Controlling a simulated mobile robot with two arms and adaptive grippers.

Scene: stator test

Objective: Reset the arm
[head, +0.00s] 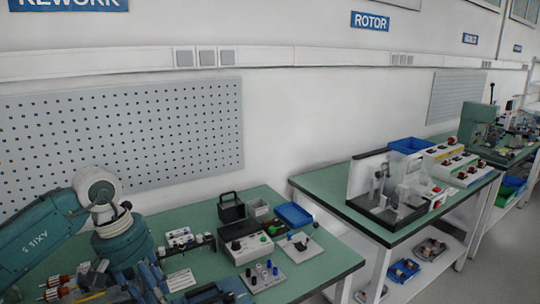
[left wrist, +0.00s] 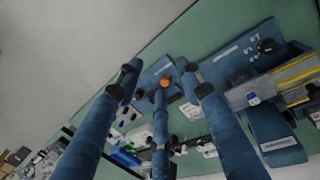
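My left arm (head: 45,235), teal and white, comes in from the left in the head view and bends down over the near green bench (head: 325,262). My left gripper (head: 148,285) points down near the bottom edge of that view and is partly cut off. In the left wrist view its blue fingers (left wrist: 160,78) are spread apart, with nothing visible held between them. An orange knob (left wrist: 165,83) on a blue plate shows beyond the fingertips. My right arm and gripper are in neither view.
On the bench are a control box (head: 245,246), a blue tray (head: 294,214), a lever plate (head: 300,246), a knob plate (head: 263,276) and copper-coloured rotors (head: 58,284). A pegboard (head: 150,135) hangs behind. A second bench (head: 345,190) stands right, across a gap.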

